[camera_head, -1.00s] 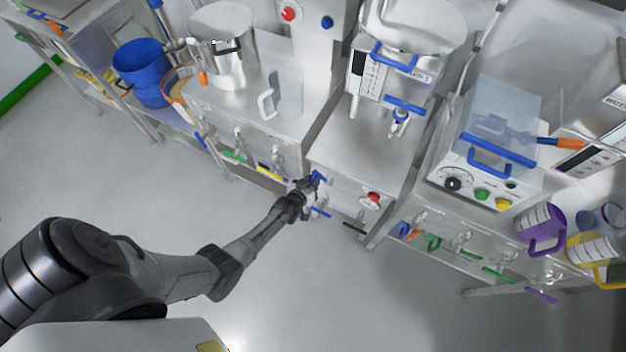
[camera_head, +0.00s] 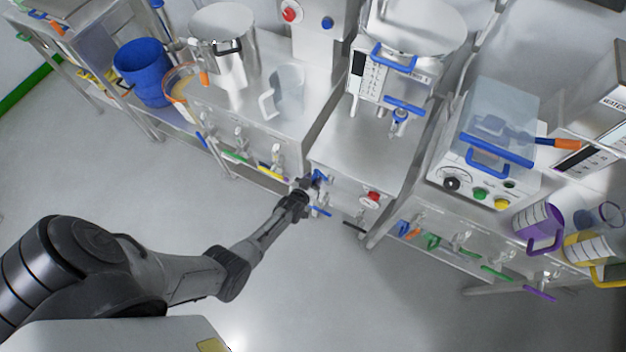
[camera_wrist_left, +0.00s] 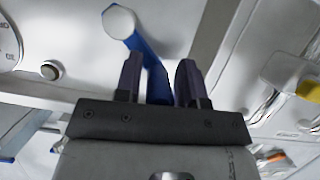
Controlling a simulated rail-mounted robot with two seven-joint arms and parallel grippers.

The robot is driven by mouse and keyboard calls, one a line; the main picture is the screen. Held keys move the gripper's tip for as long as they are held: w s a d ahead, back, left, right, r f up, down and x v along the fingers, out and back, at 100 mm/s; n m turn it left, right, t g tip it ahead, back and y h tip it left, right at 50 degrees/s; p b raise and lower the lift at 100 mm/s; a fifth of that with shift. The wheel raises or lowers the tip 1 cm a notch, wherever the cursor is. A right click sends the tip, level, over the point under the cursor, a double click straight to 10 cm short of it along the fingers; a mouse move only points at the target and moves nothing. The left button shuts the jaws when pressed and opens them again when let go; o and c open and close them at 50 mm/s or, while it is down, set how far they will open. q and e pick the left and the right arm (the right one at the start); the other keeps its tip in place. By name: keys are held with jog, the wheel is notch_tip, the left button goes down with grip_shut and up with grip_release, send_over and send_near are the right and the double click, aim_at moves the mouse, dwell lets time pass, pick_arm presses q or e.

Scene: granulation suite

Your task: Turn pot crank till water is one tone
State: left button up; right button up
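A blue crank lever (camera_head: 320,174) is on the front panel of the middle steel bench. In the left wrist view the blue lever (camera_wrist_left: 143,47) runs from a pale round cap down between my fingers. My left gripper (camera_head: 314,182) is at this lever, one finger on each side of it (camera_wrist_left: 159,78). The gaps are narrow, and I cannot tell whether the fingers press on it. No water can be made out. My right gripper is not in view.
A red knob (camera_head: 373,196) is to the right of the crank on the same panel. A clear jug (camera_head: 288,84) and blue bucket (camera_head: 141,70) are at left. A blue-handled machine (camera_head: 480,145) is at right. The floor (camera_head: 330,290) in front is clear.

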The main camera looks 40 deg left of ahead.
pick_arm(q)
jog(key=shift+o, duration=1)
jog(key=p+v, duration=0.4)
jog(key=v, duration=0.9)
jog(key=shift+s+r, duration=0.2)
jog(key=shift+s, duration=0.1)
